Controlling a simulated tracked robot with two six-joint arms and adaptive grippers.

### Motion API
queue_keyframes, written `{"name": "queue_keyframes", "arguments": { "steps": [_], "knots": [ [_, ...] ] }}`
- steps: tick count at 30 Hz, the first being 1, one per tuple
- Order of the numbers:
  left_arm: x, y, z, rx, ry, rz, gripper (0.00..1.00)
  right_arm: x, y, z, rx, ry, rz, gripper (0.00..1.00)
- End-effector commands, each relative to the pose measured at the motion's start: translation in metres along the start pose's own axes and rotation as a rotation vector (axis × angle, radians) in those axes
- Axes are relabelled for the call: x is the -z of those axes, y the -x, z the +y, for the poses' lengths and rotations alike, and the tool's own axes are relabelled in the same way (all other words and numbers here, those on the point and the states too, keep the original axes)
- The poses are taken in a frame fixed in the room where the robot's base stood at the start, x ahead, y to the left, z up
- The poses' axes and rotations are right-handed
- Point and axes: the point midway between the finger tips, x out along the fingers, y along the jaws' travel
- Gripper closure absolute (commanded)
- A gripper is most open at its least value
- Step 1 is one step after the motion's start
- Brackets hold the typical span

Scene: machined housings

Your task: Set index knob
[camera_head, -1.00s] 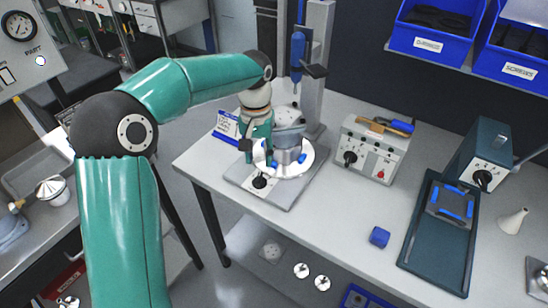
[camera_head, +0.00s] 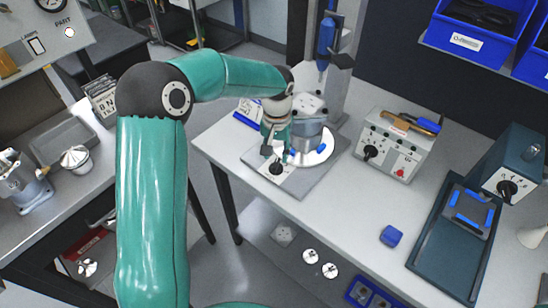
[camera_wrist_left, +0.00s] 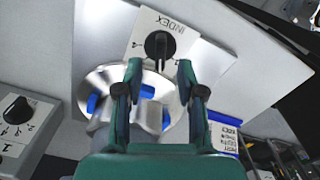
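The index knob (camera_head: 277,168) is a black rotary knob on a white plate at the front corner of the grey fixture base (camera_head: 310,183). In the left wrist view the knob (camera_wrist_left: 160,46) sits under the word INDEX; its setting marks are too small to read surely. My left gripper (camera_head: 270,152) is above and just behind the knob in the head view. In the wrist view the left gripper (camera_wrist_left: 159,68) is open, its fingertips apart on either side of the line to the knob, with nothing between them. My right gripper is out of view.
A round silver turntable (camera_head: 322,153) with a grey housing (camera_head: 308,134) stands beside the knob. A blue tool hangs on a column (camera_head: 340,95) behind. A control box (camera_head: 393,142), blue block (camera_head: 391,236) and dark tray (camera_head: 427,278) are to the right.

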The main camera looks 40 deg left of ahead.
Motion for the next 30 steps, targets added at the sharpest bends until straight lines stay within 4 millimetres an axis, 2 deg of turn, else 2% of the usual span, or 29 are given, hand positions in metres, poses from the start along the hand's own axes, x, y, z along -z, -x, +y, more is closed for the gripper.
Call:
{"name": "queue_keyframes", "arguments": {
  "steps": [3,7,19,26,30],
  "knots": [
    [-0.001,-0.018,0.0,0.0,0.0,-0.003,0.61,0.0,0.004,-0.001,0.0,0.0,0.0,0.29],
    [0.0,-0.031,0.0,0.001,0.0,-0.002,0.61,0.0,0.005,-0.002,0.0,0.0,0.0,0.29],
    [0.0,-0.038,0.0,-0.001,0.0,0.001,0.61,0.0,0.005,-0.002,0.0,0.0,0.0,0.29],
    [0.0,-0.038,0.001,-0.001,0.0,0.001,1.0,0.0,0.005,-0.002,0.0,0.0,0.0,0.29],
    [0.0,-0.038,0.001,-0.001,0.0,0.001,1.0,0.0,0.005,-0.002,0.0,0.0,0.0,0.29]
  ]
}}
